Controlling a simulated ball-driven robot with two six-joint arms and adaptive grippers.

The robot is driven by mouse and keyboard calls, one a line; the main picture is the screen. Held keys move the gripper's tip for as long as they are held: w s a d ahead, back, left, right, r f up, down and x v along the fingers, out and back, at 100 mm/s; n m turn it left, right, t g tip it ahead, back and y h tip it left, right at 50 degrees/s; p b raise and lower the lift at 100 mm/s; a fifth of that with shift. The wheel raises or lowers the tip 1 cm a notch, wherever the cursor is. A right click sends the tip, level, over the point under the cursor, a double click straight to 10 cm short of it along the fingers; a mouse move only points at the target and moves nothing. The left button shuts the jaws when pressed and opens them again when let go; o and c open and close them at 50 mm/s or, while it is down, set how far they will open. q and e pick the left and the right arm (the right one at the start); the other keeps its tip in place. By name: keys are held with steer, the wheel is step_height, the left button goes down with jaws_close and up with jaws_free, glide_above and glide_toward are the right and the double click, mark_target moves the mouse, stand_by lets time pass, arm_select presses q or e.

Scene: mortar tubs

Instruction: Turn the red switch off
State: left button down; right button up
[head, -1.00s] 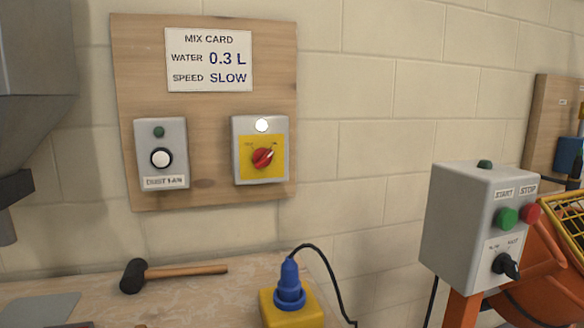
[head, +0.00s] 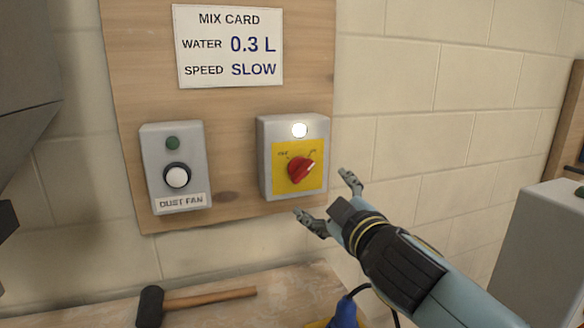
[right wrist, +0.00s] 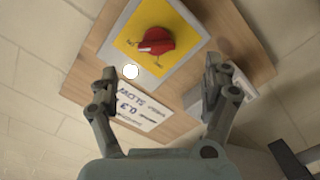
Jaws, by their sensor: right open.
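The red switch (head: 301,169) is a rotary knob on a yellow plate of a grey box (head: 265,160) on the wooden wall board. Its white mark points up and right, toward the label at the right. A white lamp (head: 299,130) above it is lit. In the right wrist view the red knob (right wrist: 156,40) is ahead, beyond the fingertips. My right gripper (head: 330,198) is open and empty, just to the right of and below the switch box in the head view, apart from the knob. My left gripper is not in view.
A dust fan box (head: 174,168) with a white button is left of the switch box. A mix card (head: 228,47) hangs above. A mallet (head: 190,302) lies on the bench below. A grey control box (head: 540,255) stands at the right.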

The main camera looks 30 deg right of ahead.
mark_target(303, 172)
steer(key=shift+n+t+y, duration=0.3)
steer(key=x, duration=0.3)
steer(key=p+x, duration=0.1)
steer(key=x, duration=0.2)
steer(key=r+p+x, duration=0.1)
steer(key=x, duration=0.2)
steer(key=shift+w+a+r, duration=0.1)
steer(key=shift+w, duration=0.95)
steer(key=shift+w+d, duration=0.15)
steer(key=shift+d, duration=0.05)
steer(key=shift+c, duration=0.3)
steer(key=c, duration=0.9)
steer(key=shift+c, duration=1.1)
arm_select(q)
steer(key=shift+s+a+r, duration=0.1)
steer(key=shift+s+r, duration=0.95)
